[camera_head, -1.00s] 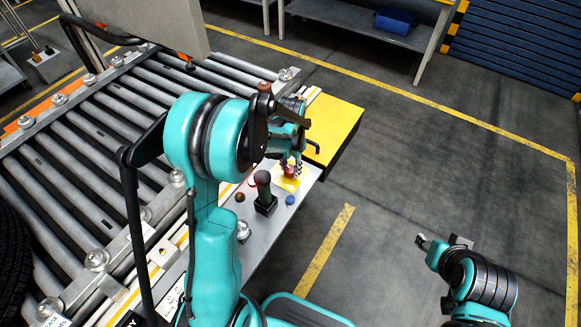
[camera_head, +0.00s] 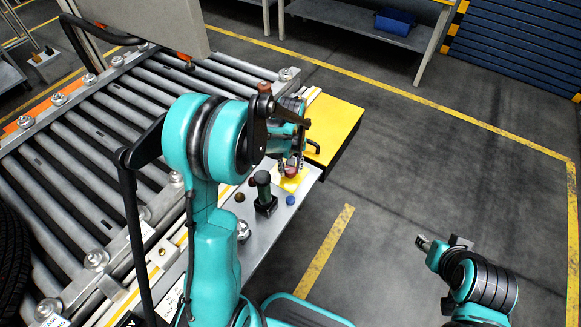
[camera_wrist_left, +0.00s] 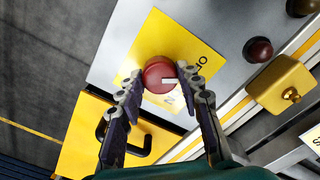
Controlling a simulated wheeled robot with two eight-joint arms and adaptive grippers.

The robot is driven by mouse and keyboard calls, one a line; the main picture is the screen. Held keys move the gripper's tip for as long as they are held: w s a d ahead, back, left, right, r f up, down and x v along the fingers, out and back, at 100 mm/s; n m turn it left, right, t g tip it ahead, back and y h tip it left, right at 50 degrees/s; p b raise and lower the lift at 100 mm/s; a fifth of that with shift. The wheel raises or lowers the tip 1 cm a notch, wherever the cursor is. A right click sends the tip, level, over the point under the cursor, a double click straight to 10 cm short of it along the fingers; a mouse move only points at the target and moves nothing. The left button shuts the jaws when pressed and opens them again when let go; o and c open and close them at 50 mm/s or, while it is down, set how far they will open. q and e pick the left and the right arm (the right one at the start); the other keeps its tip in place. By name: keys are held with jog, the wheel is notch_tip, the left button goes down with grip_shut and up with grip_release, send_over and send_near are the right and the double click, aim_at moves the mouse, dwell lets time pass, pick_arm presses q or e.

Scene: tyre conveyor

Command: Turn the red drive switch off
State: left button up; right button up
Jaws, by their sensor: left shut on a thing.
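The red drive switch (camera_wrist_left: 158,72) is a round red knob on a yellow plate (camera_wrist_left: 152,35) in the left wrist view. A white mark on it points right. Letters like "OF" show at its upper right and "N" below it; the finger partly covers the lettering. My left gripper (camera_wrist_left: 161,78) has its fingertips shut on either side of the knob. In the head view, the left gripper (camera_head: 291,166) is over the red switch (camera_head: 291,172) at the panel's far end. My right gripper (camera_head: 424,242) is low at the right, far from the panel; its finger opening is unclear.
A dark post (camera_head: 263,190) and a blue button (camera_head: 290,200) stand near the switch on the grey panel (camera_head: 262,232). A yellow box (camera_head: 335,125) with a black handle lies beyond it. The roller conveyor (camera_head: 95,150) is left. Floor to the right is clear.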

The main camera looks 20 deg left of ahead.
aim_at(291, 169)
pick_arm(q)
jog(key=shift+n, duration=1.1)
jog(key=o, duration=1.2)
jog(key=shift+c, duration=0.2)
notch_tip(291, 169, up, 12)
jog(key=shift+f, duration=0.1)
